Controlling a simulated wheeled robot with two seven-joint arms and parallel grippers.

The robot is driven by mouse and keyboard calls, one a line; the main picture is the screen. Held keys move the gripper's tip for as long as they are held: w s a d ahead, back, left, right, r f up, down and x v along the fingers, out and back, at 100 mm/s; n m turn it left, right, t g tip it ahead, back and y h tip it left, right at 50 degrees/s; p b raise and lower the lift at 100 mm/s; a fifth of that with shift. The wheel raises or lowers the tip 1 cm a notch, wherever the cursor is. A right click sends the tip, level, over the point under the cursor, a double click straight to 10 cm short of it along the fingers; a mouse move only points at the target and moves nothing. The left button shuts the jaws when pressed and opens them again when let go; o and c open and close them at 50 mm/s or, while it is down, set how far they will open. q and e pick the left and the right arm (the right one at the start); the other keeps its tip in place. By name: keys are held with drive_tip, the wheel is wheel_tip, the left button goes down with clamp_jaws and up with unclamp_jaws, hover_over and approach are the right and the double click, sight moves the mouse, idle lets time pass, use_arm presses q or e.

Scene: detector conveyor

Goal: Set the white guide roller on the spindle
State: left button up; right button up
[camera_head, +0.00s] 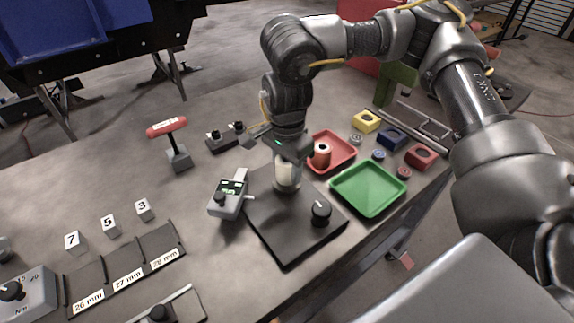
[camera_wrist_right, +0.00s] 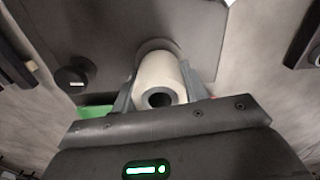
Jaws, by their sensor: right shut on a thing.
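The white guide roller (camera_head: 287,174) is in my right gripper (camera_head: 287,163), upright over the far part of a dark base plate (camera_head: 285,237). In the right wrist view the roller (camera_wrist_right: 157,72) sits between the two fingers (camera_wrist_right: 160,88), with its dark bore facing the camera. A grey round flange (camera_wrist_right: 155,45) shows just behind the roller. The spindle itself is hidden, and I cannot tell whether the roller is around it or above it. My left gripper is not in view.
A meter (camera_head: 229,198) stands left of the plate, and a black knob (camera_head: 320,211) is on it. A red tray (camera_head: 340,158) with a red-and-white roller and an empty green tray (camera_head: 368,190) lie right. A red-handled tool (camera_head: 167,127) stands at the back left.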

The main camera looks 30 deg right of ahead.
drive_tip(key=shift+f, duration=0.45)
idle(0.4)
drive_tip(key=o, duration=1.7)
wheel_tip(320, 180, up, 9)
drive_tip(key=p, duration=0.8)
drive_tip(key=shift+r, duration=0.1)
